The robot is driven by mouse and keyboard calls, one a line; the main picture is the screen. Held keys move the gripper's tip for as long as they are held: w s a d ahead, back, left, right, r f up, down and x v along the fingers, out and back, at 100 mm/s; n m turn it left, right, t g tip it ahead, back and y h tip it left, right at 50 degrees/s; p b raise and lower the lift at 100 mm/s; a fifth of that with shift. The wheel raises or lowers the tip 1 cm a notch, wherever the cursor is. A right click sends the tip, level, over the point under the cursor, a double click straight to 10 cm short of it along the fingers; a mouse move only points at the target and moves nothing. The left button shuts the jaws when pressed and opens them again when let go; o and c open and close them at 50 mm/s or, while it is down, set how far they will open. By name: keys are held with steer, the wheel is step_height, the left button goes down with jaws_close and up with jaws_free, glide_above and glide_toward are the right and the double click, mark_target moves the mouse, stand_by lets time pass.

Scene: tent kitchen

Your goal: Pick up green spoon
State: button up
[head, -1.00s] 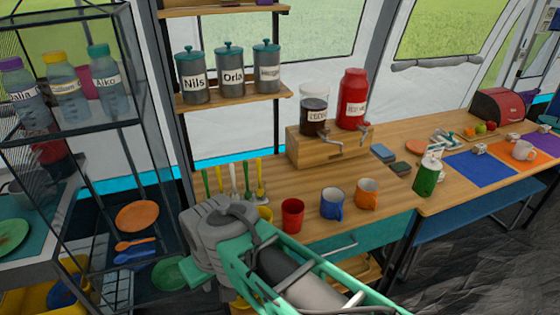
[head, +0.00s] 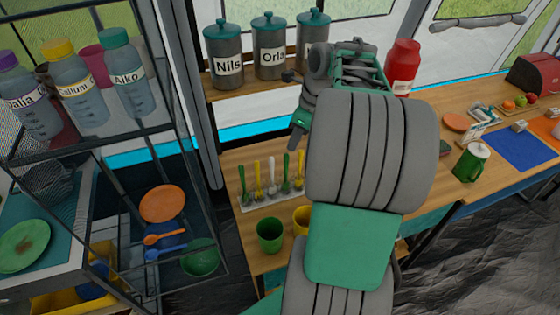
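Two green spoons stand upright in a white holder (head: 262,203) on the wooden counter. One green spoon (head: 241,183) is at the left end, and another green spoon (head: 286,171) is the fourth from the left. Yellow spoons and a white spoon (head: 271,177) stand among them. My gripper (head: 297,138) points down and appears just above the right part of the spoon row, apart from the spoons in the picture. Its fingers are seen edge-on, so their opening is unclear. No spoon shows in it.
A green cup (head: 270,235) and a yellow cup (head: 302,220) stand in front of the holder. Labelled canisters (head: 270,48) sit on the shelf behind. A glass-sided rack (head: 165,120) stands left. My arm hides the middle of the counter.

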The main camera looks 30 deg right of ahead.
glide_above(286, 181)
steer(key=f, duration=1.1)
steer(key=shift+w+d+f, duration=0.15)
steer(key=shift+w+f, duration=0.1)
steer(key=shift+c, duration=0.3)
jaws_close()
